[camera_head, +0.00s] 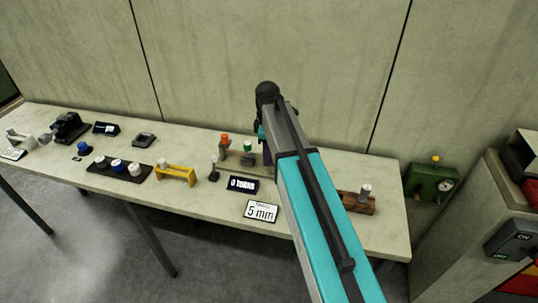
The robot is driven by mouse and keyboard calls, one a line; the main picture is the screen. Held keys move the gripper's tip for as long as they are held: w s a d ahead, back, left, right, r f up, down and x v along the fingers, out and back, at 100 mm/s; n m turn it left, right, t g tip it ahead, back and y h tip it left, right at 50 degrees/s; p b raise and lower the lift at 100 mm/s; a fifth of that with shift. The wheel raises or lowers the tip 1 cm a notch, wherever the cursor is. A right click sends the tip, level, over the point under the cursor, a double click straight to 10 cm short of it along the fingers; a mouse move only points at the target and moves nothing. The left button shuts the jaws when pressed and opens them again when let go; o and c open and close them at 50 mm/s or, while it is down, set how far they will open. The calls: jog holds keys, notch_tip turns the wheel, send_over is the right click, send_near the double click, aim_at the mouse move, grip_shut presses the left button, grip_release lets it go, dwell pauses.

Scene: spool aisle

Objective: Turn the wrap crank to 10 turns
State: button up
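A dark sign (243,184) reading "0 TURNS" stands near the front edge of the long table (200,207). Just left of it is a small dark upright piece with a pale top (214,166); I cannot tell whether this is the wrap crank's handle. Behind the sign is a low fixture with an orange-topped post (225,141) and a green-topped post (248,146). My teal arm reaches over the table and covers the area right of these posts. My gripper is hidden behind my own arm, so its fingers do not show.
A white "5 mm" card (261,211) lies at the front edge. A yellow stand (176,174) and a dark tray of spools (120,168) are to the left. A wooden block with a grey cylinder (359,201) is at the right. A green gauge box (432,183) stands beyond the table.

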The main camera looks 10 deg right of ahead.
jog(key=shift+f, duration=0.55)
grip_shut()
jog(key=shift+d, duration=0.2)
jog(key=shift+a, duration=0.15)
